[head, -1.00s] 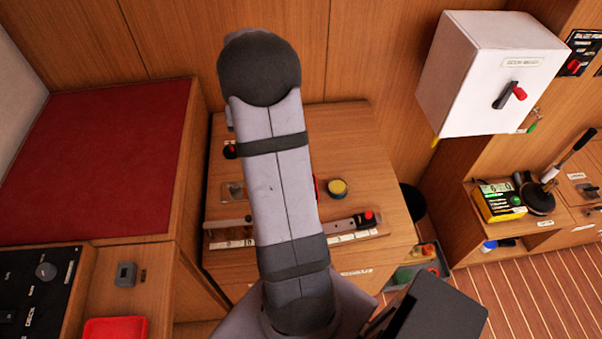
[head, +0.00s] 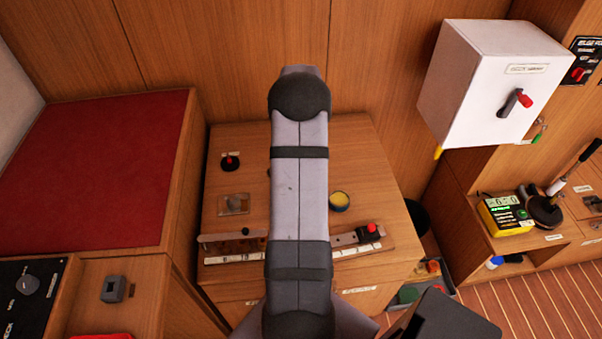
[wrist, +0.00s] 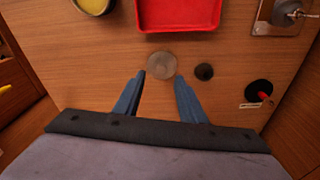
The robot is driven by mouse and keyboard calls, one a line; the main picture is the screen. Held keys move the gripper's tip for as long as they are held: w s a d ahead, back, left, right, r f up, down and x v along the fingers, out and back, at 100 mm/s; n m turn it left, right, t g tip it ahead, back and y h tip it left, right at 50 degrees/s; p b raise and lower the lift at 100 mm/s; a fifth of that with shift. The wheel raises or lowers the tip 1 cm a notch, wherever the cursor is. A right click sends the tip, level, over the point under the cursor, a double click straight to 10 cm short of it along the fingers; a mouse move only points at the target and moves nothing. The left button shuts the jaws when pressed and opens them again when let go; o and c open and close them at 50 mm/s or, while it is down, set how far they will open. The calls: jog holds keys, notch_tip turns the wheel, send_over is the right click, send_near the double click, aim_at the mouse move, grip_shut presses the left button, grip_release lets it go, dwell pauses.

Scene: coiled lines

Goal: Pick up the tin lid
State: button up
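The tin lid (wrist: 162,66) is most likely the flat silvery-grey disc on the wooden top in the wrist view, just below the red tray. My gripper (wrist: 160,78) is open and empty, its two blue fingers pointing toward the disc. The fingertips are just below the disc in the picture, one to each side; I cannot tell their height above the wood. An open tin with yellow contents (wrist: 94,4) is at the top left, and also shows in the head view (head: 339,201). In the head view my arm hides the disc and my gripper.
The red tray (wrist: 178,16) lies just past the disc. A smaller dark disc (wrist: 204,72) is close on its right, and a black-and-red knob (wrist: 262,90) farther right. A metal plate with a knob (wrist: 287,14) is top right. A slatted rail (head: 235,242) edges the front.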

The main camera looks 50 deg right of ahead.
jog(key=shift+w+d+f+p, duration=0.15)
jog(key=shift+f+p, duration=0.2)
jog(key=shift+f, duration=0.95)
jog(key=shift+w+a+f+p, duration=0.1)
jog(key=shift+f+p, duration=0.2)
jog(key=shift+f, duration=0.95)
grip_shut()
